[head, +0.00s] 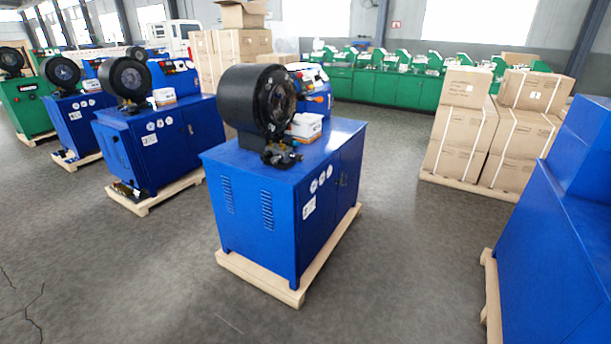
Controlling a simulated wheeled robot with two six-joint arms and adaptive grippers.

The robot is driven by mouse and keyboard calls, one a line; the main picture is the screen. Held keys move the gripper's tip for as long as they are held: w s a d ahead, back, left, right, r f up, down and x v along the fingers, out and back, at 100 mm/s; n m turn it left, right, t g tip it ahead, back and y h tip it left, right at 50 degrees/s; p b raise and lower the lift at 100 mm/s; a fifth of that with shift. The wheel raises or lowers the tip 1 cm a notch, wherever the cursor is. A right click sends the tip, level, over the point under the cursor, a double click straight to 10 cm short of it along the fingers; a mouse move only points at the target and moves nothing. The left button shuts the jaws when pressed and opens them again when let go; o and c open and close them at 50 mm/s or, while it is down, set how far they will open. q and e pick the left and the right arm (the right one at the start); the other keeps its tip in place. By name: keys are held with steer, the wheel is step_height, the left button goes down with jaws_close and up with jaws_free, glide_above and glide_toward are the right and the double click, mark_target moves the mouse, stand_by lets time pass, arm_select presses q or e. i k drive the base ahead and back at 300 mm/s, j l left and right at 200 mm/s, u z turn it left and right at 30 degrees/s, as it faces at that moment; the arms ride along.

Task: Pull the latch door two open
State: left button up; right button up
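A blue crimper machine (255,215) stands on a wooden pallet (262,283) in the middle of the head view. A round black crimping head (250,100) sits on its top. Its right-hand side has flat door panels (345,180) with a small dark latch or handle (342,180); the panels look closed. Which panel is door two I cannot tell, as no number is readable. Neither of my grippers shows in the head view.
More blue crimpers (150,140) stand on pallets in a row at left. Strapped cardboard boxes (460,135) are stacked at right. A large blue cabinet (560,260) fills the right edge. Grey floor (420,260) is free between it and the middle machine.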

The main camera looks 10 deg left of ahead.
mark_target(350, 157)
steer(key=i+l+u, duration=0.45)
steer(key=i, duration=0.4)
steer(key=i+l+u, duration=0.5)
steer(key=i+l, duration=0.25)
steer(key=l, duration=0.15)
